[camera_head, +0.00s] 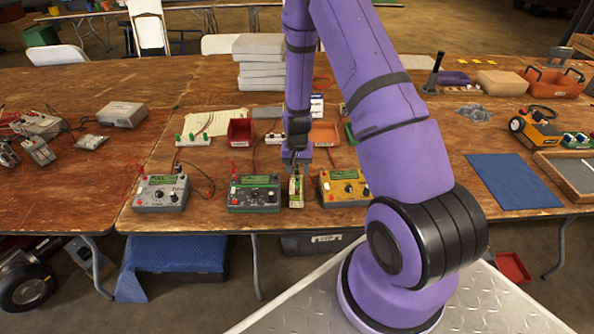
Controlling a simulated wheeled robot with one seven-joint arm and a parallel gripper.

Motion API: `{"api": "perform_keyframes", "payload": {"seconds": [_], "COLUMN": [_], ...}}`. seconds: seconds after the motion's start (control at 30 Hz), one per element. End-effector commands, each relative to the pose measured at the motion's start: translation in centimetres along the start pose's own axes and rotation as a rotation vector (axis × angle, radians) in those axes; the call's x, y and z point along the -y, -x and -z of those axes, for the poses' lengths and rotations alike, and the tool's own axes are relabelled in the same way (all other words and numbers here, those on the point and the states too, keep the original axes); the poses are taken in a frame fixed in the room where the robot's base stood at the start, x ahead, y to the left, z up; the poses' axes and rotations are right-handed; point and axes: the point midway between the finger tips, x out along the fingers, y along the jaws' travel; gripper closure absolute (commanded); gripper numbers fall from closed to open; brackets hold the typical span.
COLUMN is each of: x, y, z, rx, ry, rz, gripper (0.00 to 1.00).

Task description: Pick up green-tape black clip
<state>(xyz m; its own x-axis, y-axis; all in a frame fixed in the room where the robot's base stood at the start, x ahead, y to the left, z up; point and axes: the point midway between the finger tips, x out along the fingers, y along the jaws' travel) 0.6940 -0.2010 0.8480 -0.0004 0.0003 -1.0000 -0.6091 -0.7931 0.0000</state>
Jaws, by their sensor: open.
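My gripper (296,163) hangs fingers-down over the front middle of the wooden table and is open. Right below it is a narrow pale-and-green device (296,190), with small dark parts close to my fingertips. I cannot tell whether the fingers touch anything. A black clip with green tape is too small to make out here; the fingers and arm may hide it.
A dark green-panelled meter (254,194) stands close left of the narrow device and a yellow meter (343,188) close right. A grey meter (161,193) is farther left. Red cables lie among them. Behind are a red bin (240,132) and an orange bin (324,134).

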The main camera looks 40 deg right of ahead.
Motion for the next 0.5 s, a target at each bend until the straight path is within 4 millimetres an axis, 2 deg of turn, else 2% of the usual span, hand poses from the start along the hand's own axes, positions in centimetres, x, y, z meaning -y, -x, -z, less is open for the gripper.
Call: {"api": "perform_keyframes", "payload": {"seconds": [0.17, 0.43, 0.47, 0.5], "x": [0.0, 0.0, 0.0, 0.0], "y": [-1.8, -2.0, -2.0, -2.0], "z": [0.0, 0.0, 0.0, 0.0], "rx": [0.001, -0.001, -0.001, -0.001], "ry": [-0.001, 0.0, 0.0, 0.0], "rz": [-0.001, 0.0, 0.0, 0.0], "gripper": [0.51, 0.51, 0.53, 0.63]}}
